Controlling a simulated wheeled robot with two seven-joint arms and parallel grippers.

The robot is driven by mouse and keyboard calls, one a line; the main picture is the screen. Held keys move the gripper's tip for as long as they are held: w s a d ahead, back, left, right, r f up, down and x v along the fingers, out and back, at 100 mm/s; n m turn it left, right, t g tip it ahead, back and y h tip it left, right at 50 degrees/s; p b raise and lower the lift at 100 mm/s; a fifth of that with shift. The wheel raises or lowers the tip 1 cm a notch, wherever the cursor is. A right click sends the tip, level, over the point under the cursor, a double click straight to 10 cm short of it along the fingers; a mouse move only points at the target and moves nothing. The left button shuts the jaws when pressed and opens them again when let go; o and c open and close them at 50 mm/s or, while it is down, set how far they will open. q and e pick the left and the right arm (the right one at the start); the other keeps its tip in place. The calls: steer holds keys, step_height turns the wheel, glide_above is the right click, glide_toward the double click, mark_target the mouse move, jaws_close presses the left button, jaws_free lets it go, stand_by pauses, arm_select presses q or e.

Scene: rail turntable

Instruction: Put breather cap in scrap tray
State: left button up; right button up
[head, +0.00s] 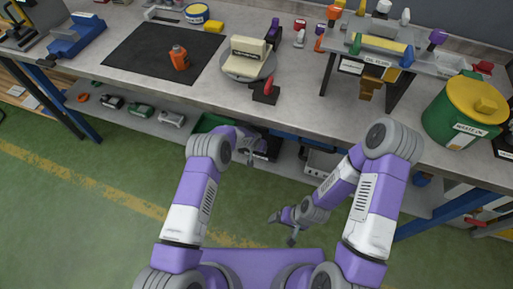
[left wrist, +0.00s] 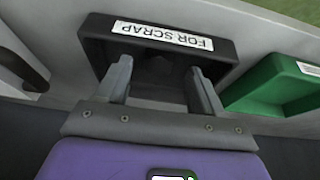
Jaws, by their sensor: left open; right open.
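The black scrap tray (left wrist: 225,48), labelled "FOR SCRAP", lies just ahead of my left gripper (left wrist: 160,82) in the left wrist view. That gripper's two fingers are apart over the tray, with nothing between them. In the head view my left gripper (head: 249,152) is at the lower shelf, and the tray (head: 270,146) is partly hidden behind it. Much of the tray's inside is hidden or dark. I cannot pick out the breather cap in either view. My right gripper (head: 284,229) is open and empty above the floor, in front of the bench.
A green tray (left wrist: 275,84) stands right of the scrap tray in the left wrist view.

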arm_select(q)
steer(key=s+a+r+n+g+h, duration=0.1)
steer(key=s+a+r+n, duration=0.1)
steer(key=s, duration=1)
steer(key=s+a+r+n+g+p, duration=0.1)
steer(key=s+a+r+n, duration=0.1)
steer(key=s, duration=1)
steer(key=s+a+r+n+g+h, duration=0.1)
steer(key=s+a, duration=0.5)
steer(key=s, duration=0.6)
step_height(320, 180, up, 2)
steer(key=shift+r+n+g+h+p, duration=0.3)
steer(key=shift+n+p, duration=0.1)
steer(key=shift+n, duration=0.4)
steer(key=shift+d, duration=0.1)
step_height(320, 180, up, 4)
steer(key=p, duration=0.4)
steer(key=shift+r, duration=0.2)
